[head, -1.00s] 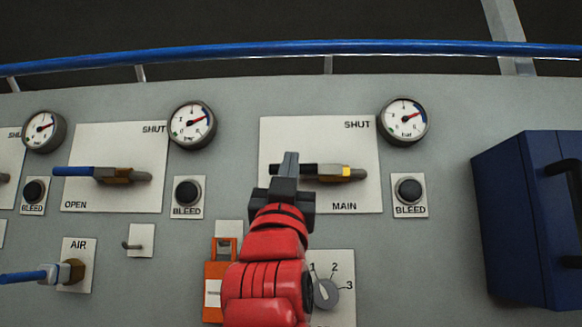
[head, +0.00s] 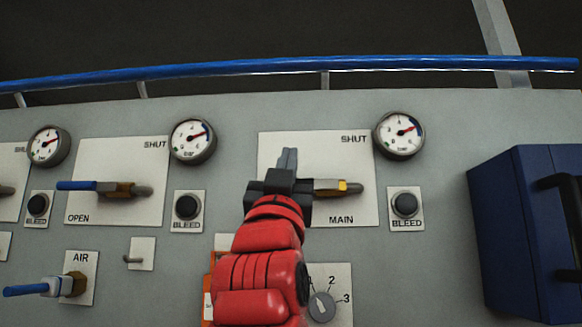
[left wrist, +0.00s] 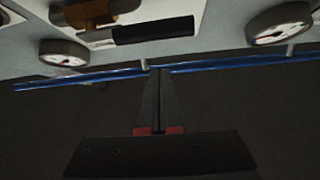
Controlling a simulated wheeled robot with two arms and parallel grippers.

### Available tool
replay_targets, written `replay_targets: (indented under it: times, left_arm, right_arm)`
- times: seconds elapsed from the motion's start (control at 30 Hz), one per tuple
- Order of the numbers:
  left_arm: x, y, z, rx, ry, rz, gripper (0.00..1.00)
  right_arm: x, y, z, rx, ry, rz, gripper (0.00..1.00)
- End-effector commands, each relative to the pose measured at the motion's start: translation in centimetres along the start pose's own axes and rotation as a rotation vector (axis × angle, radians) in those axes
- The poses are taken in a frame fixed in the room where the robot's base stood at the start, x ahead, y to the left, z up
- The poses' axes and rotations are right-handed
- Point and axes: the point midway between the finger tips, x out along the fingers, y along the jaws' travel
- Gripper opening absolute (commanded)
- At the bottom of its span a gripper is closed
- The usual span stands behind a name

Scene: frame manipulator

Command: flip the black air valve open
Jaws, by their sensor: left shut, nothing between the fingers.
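The valve with the black handle is on a white plate (head: 361,210) marked SHUT and MAIN. Its brass body with a yellow mark (head: 335,187) shows right of my left gripper (head: 287,158). The handle is mostly hidden behind the gripper in the head view. In the left wrist view the black handle (left wrist: 153,30) lies level, joined to the brass body (left wrist: 98,12). My left gripper's fingers (left wrist: 158,85) are shut and empty, and appear apart from the handle there. My right gripper is not in view.
A blue-handled valve (head: 108,188) sits on the plate to the left, and another (head: 55,286) is under AIR. Bleed buttons (head: 405,204) and gauges (head: 400,135) flank the plates. A blue rail (head: 300,66) runs along the top. A blue box (head: 520,225) stands out at right.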

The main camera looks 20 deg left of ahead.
Motion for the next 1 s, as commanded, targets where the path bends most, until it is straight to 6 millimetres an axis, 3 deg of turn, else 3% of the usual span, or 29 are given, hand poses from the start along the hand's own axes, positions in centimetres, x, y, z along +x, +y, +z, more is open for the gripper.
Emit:
replay_targets:
  times: [0.1,0.33,1.0]
  left_arm:
    - [-3.1,0.2,0.3,0.0,0.002,-0.001,0.0]
    - [-7.2,0.4,0.1,0.0,0.004,-0.002,0.0]
    - [-7.8,0.5,0.1,0.001,0.0,-0.001,0.0]
  right_arm:
    - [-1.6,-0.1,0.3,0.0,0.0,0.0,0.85]
    - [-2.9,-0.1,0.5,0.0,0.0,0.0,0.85]
    - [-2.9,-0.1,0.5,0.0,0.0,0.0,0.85]
